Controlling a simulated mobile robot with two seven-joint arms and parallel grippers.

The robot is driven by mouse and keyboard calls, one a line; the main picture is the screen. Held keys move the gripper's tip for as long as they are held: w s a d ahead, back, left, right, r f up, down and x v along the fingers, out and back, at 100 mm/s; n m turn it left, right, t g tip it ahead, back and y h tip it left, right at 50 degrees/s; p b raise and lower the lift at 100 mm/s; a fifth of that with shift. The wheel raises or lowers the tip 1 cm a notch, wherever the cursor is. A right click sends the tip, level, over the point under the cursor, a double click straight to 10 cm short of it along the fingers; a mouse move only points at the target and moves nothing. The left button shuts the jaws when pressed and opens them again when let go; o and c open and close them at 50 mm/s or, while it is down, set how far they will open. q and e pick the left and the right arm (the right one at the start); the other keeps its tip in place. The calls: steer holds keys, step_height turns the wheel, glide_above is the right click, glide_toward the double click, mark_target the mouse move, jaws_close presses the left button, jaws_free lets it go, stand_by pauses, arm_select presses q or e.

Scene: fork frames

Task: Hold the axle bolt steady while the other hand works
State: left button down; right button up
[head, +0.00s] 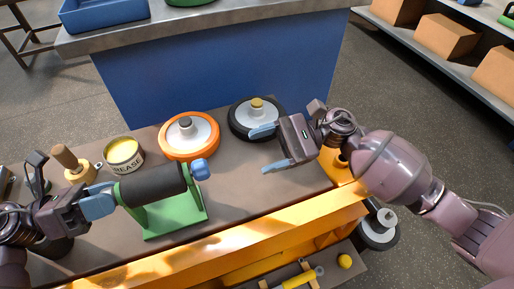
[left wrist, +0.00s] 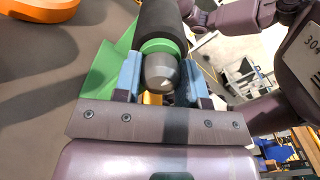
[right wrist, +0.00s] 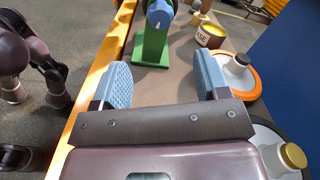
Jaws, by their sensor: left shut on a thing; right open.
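The axle bolt (left wrist: 160,75) shows as a grey domed head in the left wrist view, with a green ring and a black cylinder (left wrist: 162,22) behind it. In the head view the black cylinder (head: 153,184) lies across a green stand (head: 172,214), with a blue end piece (head: 201,169) on its right. My left gripper (head: 110,196) is shut on the bolt head at the left end; its fingers hide the head there. My right gripper (head: 268,149) is open and empty, right of the stand. The right wrist view shows the blue end piece (right wrist: 159,13) ahead, apart from its fingers.
An orange-rimmed wheel (head: 165,150) and a black wheel (head: 236,123) lie behind the stand, the black one close to my right gripper. A grease can (head: 124,157) and a wooden-handled tool (head: 68,158) stand at the left. An orange edge (head: 290,216) runs along the bench front.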

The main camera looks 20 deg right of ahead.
steer(key=d, duration=1.1)
steer(key=shift+d, duration=0.25)
arm_select(q)
steer(key=c, duration=0.6)
jaws_free()
steer(key=a+p, duration=0.1)
steer(key=a, duration=1)
arm_select(e)
steer(key=r, duration=0.3)
steer(key=shift+w, duration=0.25)
arm_select(q)
steer(key=shift+d, duration=0.1)
